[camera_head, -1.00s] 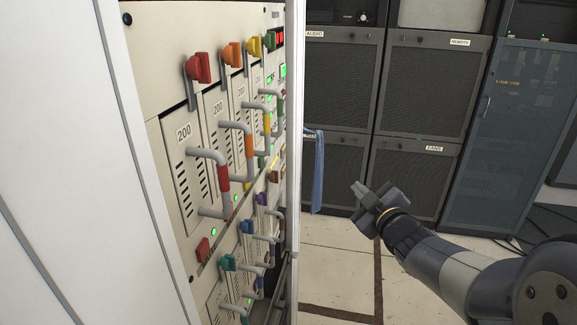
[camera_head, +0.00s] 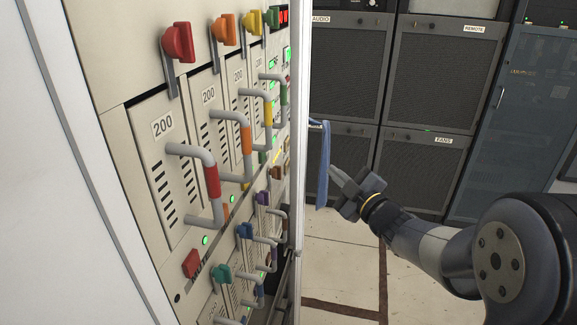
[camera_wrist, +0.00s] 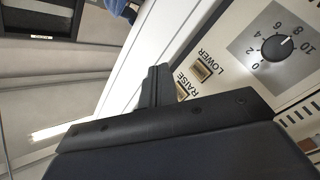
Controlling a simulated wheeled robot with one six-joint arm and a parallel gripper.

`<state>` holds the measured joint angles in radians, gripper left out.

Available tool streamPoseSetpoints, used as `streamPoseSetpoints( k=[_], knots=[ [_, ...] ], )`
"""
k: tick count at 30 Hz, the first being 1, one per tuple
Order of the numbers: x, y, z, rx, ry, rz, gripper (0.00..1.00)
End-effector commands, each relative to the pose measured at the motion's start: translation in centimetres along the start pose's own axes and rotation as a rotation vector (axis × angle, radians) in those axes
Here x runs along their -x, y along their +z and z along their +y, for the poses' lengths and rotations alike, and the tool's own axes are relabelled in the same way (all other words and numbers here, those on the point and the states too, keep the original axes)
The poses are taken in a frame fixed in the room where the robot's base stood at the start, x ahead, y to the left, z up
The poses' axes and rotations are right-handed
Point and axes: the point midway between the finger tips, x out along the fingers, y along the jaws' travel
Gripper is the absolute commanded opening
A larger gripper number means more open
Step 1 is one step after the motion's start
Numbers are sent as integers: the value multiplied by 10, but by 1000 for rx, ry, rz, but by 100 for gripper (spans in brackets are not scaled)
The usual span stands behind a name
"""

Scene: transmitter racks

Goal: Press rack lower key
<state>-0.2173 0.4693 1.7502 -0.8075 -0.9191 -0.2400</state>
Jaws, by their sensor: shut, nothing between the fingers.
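The rack's lower key (camera_wrist: 201,73) is a small beige push key beside the printed word LOWER in the wrist view. A second key (camera_wrist: 183,91), by the word RAISE, is partly hidden behind my gripper. My gripper (camera_wrist: 158,70) is shut and empty, with its fingertips apart from the key, to its left in the picture. In the head view my gripper (camera_head: 334,172) is right of the rack (camera_head: 115,60), by its edge. I cannot make out the lower key in the head view.
A dial (camera_wrist: 277,47) numbered to 10 sits beside the keys. Colored levers and handles (camera_head: 211,182) stick out from the rack face. A blue cloth (camera_head: 323,165) hangs at the rack's edge. Dark cabinets (camera_head: 430,80) stand behind; the floor (camera_head: 345,260) is open.

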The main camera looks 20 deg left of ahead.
Motion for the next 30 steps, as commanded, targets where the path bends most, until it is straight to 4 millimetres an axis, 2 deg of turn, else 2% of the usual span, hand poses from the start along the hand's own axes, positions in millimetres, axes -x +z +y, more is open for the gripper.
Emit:
streamPoseSetpoints(
  k=[9, 15, 30],
  knots=[
    [-32, -24, -24, -2, -2, 3, 0],
    [-46, -33, -36, 1, -1, 1, 0],
    [-53, -39, -39, -1, 0, -1, 0]
  ],
)
